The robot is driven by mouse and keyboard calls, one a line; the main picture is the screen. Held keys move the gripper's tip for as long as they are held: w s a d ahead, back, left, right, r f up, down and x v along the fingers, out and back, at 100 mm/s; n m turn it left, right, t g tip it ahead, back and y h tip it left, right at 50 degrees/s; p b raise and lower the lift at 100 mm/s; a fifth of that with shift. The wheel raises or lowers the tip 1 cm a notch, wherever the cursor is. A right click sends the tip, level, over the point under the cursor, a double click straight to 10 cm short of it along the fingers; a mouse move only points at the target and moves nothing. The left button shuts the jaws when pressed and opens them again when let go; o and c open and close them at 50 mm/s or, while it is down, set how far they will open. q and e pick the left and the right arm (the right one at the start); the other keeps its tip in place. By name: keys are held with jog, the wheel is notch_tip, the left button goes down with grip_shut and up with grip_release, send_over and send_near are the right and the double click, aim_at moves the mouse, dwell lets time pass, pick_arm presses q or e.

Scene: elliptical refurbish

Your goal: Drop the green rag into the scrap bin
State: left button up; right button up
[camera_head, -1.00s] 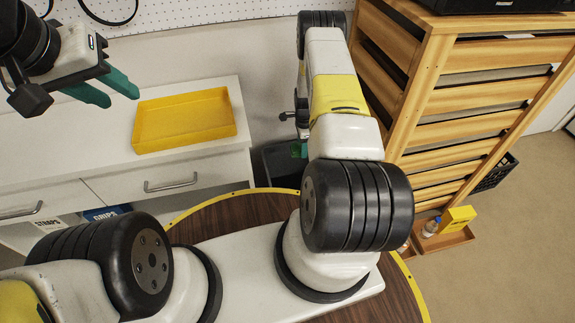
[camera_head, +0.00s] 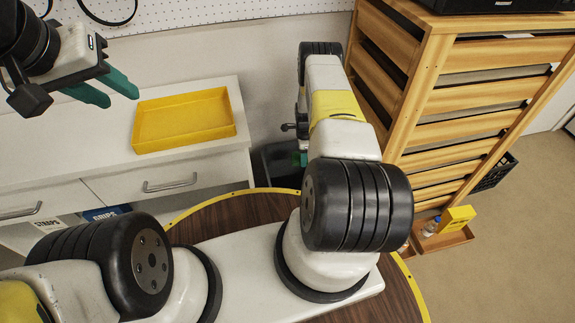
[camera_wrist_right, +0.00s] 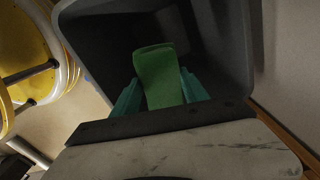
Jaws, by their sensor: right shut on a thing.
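The green rag (camera_wrist_right: 160,75) is between the teal fingers of my right gripper (camera_wrist_right: 162,88) in the right wrist view. The gripper is shut on it, and the rag extends beyond the fingertips. Behind it is the dark grey inside of the scrap bin (camera_wrist_right: 100,45), with the rag over or within its opening; the exact depth is unclear. In the head view the bin (camera_head: 280,165) stands on the floor between the white cabinet and the wooden rack, partly hidden by my right arm. My left gripper (camera_head: 112,88) is open and empty above the white counter.
A yellow tray (camera_head: 185,120) lies on the white counter (camera_head: 60,130). A slatted wooden rack (camera_head: 470,95) stands right of the bin, close to my right arm. A small yellow box (camera_head: 457,219) and a bottle sit low beside the rack. Open floor lies at the far right.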

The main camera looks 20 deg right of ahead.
jog(key=o, duration=1.4)
notch_tip(320, 180, up, 8)
jog(key=shift+f, duration=0.1)
